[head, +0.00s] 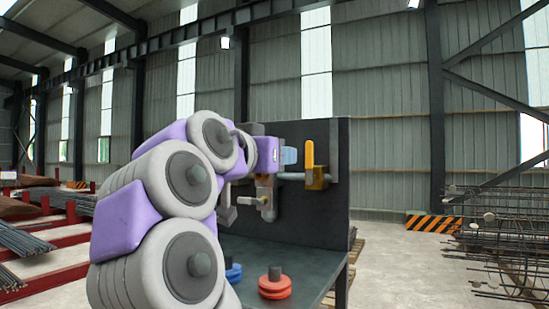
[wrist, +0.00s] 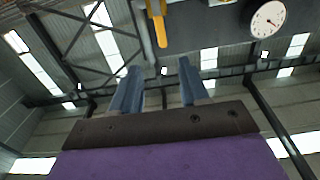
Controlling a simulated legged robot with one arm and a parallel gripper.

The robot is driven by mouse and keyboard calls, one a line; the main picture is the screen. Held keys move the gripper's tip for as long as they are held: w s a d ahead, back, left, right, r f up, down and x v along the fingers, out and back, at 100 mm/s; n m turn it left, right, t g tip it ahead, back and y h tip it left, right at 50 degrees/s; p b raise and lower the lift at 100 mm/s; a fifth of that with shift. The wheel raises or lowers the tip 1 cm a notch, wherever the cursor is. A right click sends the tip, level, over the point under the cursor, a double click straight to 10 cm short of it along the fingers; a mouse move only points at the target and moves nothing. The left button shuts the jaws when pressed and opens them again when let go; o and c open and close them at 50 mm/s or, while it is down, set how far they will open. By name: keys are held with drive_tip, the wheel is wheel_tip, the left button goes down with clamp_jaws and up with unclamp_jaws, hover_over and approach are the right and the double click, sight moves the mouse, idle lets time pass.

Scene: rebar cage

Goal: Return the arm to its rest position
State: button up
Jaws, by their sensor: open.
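My arm, purple and grey, rises bent across the left and middle of the head view. My gripper (head: 288,156) ends in pale blue fingers beside a yellow lever (head: 310,158) on a dark upright panel (head: 335,210). The wrist view shows the gripper (wrist: 160,88) with its two blue fingers apart and nothing between them. The yellow lever (wrist: 157,22) is beyond the fingertips there, apart from them. Whether anything touches the gripper in the head view is hard to tell.
A dark bench (head: 318,285) bears red-orange discs (head: 275,286) and blue discs (head: 233,272), partly hidden by my arm. A round gauge (wrist: 267,18) shows in the wrist view. Rebar cages (head: 500,235) stand right, bar racks (head: 40,240) left. Concrete floor (head: 390,265) is clear between bench and cages.

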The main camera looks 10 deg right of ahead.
idle(0.3)
drive_tip(key=w+d+f+n+g+b, duration=0.25)
drive_tip(key=d+f+g, duration=0.35)
drive_tip(key=d+f, duration=0.55)
drive_tip(key=s+d+f+n+g+y, duration=0.1)
drive_tip(key=s+f, duration=0.2)
drive_tip(key=f, duration=0.3)
drive_tip(key=s+d+f+g+y+b, duration=0.1)
drive_tip(key=s+d+f+g, duration=0.1)
drive_tip(key=f, duration=0.4)
drive_tip(key=s+d+f+n+g+y, duration=0.1)
drive_tip(key=s+f, duration=0.2)
drive_tip(key=f, duration=0.4)
drive_tip(key=s+a+f+n+g+y+b, duration=0.1)
drive_tip(key=s+a+f+g+y, duration=0.2)
drive_tip(key=s+f, duration=1.1)
drive_tip(key=s+a+f+n+g+y+b, duration=0.2)
drive_tip(key=s+a+f, duration=0.4)
drive_tip(key=s+f, duration=0.9)
wheel_tip(320, 180, down, 3)
drive_tip(key=g+y, duration=0.1)
drive_tip(key=y, duration=0.1)
drive_tip(key=shift+a+f+y, duration=0.15)
drive_tip(key=shift+a+y, duration=0.05)
drive_tip(key=shift+y, duration=0.1)
